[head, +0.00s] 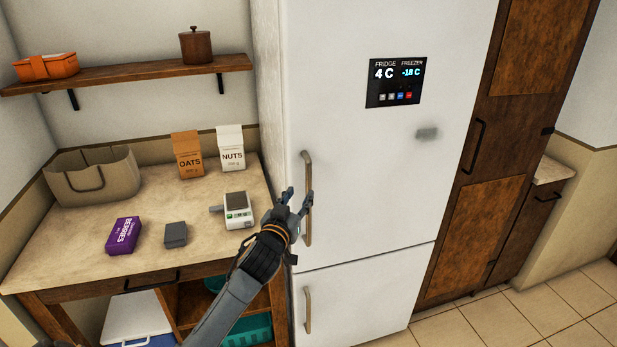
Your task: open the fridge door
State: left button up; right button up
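The white fridge (380,190) stands in the middle of the head view, with its upper door closed. A long tan upright handle (308,170) runs along the left edge of the upper door. A second tan handle (308,310) is on the lower door. My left gripper (299,197) is at the upper handle's middle, its fingers spread apart. One finger appears left of the handle and the other over or right of it. I cannot tell whether they touch it. My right gripper is not in view.
Left of the fridge, a counter (190,215) holds a scale (239,210), a grey box (176,235), a purple berries box (122,235), a bag (95,175), oats (187,153) and nuts (231,147). A brown cabinet (490,200) adjoins the right. Tiled floor (530,310) is clear.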

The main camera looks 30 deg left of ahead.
aim_at(308, 182)
pick_arm(q)
jog(key=p+x, duration=0.1)
jog(key=x, duration=0.7)
jog(key=shift+w+a, duration=0.1)
jog(key=shift+w, duration=0.3)
jog(key=shift+f, duration=0.1)
grip_shut()
